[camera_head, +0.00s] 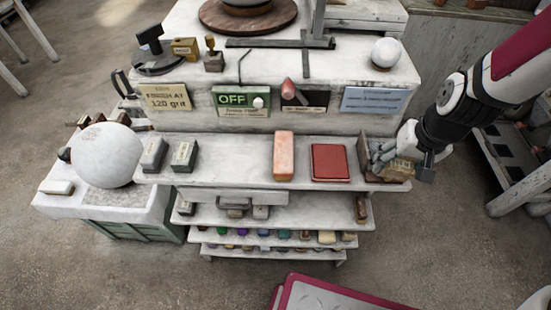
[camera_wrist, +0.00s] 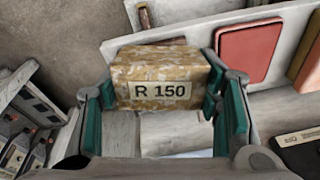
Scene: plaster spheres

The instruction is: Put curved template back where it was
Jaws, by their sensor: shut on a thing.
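A mottled tan and brown block labelled "R 150", which I take for the curved template (camera_wrist: 145,68), sits between my fingertips in the wrist view. My gripper (camera_wrist: 165,103) is shut on it, with one green-padded finger at each side. In the head view my gripper (camera_head: 402,155) is at the right end of the upper shelf (camera_head: 235,170), with the brown template (camera_head: 400,170) beside it, partly hidden by the gripper. I cannot tell whether the template touches the shelf.
A red pad (camera_head: 330,162) and a pinkish block (camera_head: 284,155) lie left of my gripper on the shelf. Two dark blocks (camera_head: 184,155) stand at its left end. A white ball (camera_head: 386,53) rests on the top above. Lower shelves hold several small things.

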